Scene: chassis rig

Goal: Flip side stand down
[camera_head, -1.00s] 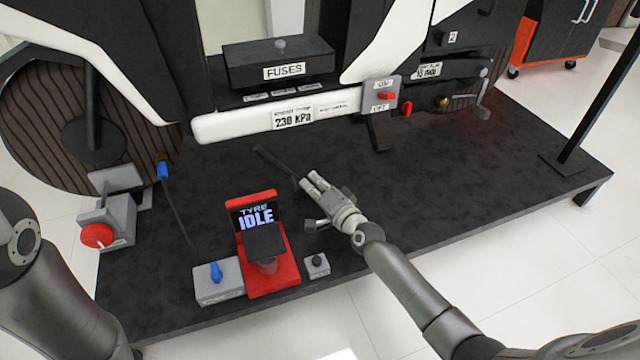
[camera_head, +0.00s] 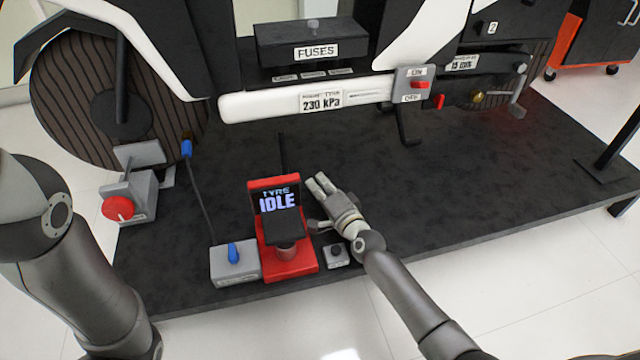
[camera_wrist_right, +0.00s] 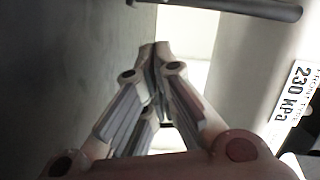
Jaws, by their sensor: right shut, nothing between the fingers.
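A thin dark bar (camera_head: 283,152), which looks like the side stand, shows behind the red tyre unit in the head view. Its upper end is near the underside of the chassis; its lower end is hidden behind the unit. My right gripper (camera_head: 320,181) is shut and empty, just right of the bar, with a small gap in the picture; contact cannot be told. In the right wrist view the fingers (camera_wrist_right: 155,62) are together, and a dark rod (camera_wrist_right: 225,7), probably the same bar, crosses the top. My left arm is at the left edge; its gripper is out of frame.
The red tyre unit (camera_head: 259,228), a grey box with a blue lever (camera_head: 222,275) and a small knob box (camera_head: 336,262) stand near the platform's front. A black bent pedal (camera_head: 404,128) hangs from the chassis. The platform (camera_head: 470,190) is clear to the right.

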